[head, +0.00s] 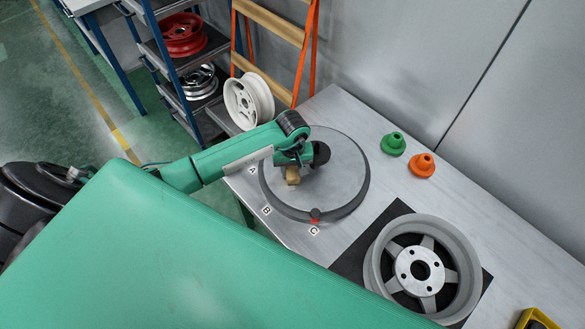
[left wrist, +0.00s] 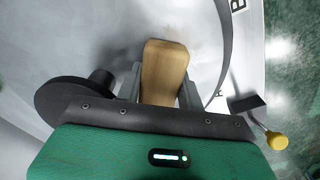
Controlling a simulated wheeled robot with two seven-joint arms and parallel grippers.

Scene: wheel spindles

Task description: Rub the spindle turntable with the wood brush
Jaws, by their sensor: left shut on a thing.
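The spindle turntable (head: 342,180) is a round grey disc on the bench, with a black round hub (head: 321,154) near its middle. The hub shows at the left in the left wrist view (left wrist: 75,98). My left gripper (head: 291,167) is over the left part of the disc, beside the hub. It is shut on the wood brush (head: 292,177), a light brown block. In the left wrist view the brush (left wrist: 164,72) stands out between the two fingers. I cannot tell whether its underside touches the disc. My right gripper is not in view.
A spoked grey wheel (head: 460,250) lies on a black mat (head: 353,262) at the front right. A green cone (head: 393,144) and an orange cone (head: 422,165) stand behind. Marks A, B and C line the bench's left edge. A rack (head: 172,75) holds wheels.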

